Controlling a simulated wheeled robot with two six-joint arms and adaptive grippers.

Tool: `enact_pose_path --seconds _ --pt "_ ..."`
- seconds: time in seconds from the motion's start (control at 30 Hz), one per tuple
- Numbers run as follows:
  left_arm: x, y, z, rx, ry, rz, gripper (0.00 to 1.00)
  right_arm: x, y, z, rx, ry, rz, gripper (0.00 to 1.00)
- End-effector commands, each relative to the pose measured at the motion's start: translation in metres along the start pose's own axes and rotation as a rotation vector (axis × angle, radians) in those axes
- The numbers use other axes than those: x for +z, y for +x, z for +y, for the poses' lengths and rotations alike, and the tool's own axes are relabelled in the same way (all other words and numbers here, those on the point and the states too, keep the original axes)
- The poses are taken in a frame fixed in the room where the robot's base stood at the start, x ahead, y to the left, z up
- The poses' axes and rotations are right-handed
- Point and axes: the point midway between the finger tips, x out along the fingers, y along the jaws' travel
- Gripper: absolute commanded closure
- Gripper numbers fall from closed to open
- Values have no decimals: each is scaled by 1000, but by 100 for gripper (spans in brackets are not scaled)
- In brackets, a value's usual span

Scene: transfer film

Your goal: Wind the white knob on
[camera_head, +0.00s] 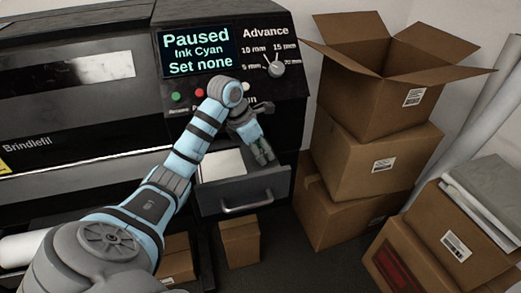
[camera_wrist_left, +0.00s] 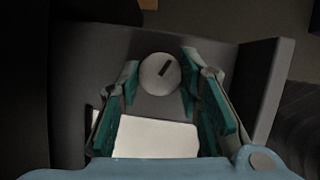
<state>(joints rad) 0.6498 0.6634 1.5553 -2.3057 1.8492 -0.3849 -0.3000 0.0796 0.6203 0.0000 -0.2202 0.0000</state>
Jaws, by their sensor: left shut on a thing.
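My left gripper (camera_head: 264,156) points down over the open drawer in the head view. In the left wrist view its fingers (camera_wrist_left: 160,74) are shut on a round, pale knob (camera_wrist_left: 158,71) with a short dark mark on its face. On the panel, a grey dial knob (camera_head: 277,69) sits under the word Advance, among marks including 5, 10 and 15 mm. The screen (camera_head: 197,52) reads Paused, Ink Cyan, Set none. My right gripper is not in view.
The open drawer (camera_head: 242,193) holds a white sheet (camera_head: 221,165), which also shows in the wrist view (camera_wrist_left: 155,137). A green button (camera_head: 175,96) and a red button (camera_head: 199,92) are partly near my arm. Stacked cardboard boxes (camera_head: 372,155) stand close on the right.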

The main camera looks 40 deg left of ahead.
Motion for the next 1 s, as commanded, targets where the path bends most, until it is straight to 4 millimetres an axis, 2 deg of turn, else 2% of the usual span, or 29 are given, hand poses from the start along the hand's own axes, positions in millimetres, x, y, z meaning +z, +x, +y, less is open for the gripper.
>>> enact_pose_path --seconds 0.27,0.3,0.43,0.77,0.87,1.0 --pt "0 0 0 -1 0 0 95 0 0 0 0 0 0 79" --pt "0 0 0 -1 0 0 66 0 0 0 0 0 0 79" --pt "0 0 0 -1 0 0 47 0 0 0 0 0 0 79" --pt "0 -4 0 1 -1 -1 47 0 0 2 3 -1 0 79" --pt "1 -20 1 3 0 -2 47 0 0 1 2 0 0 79" --pt "1 -51 1 4 1 -2 47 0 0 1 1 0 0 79"
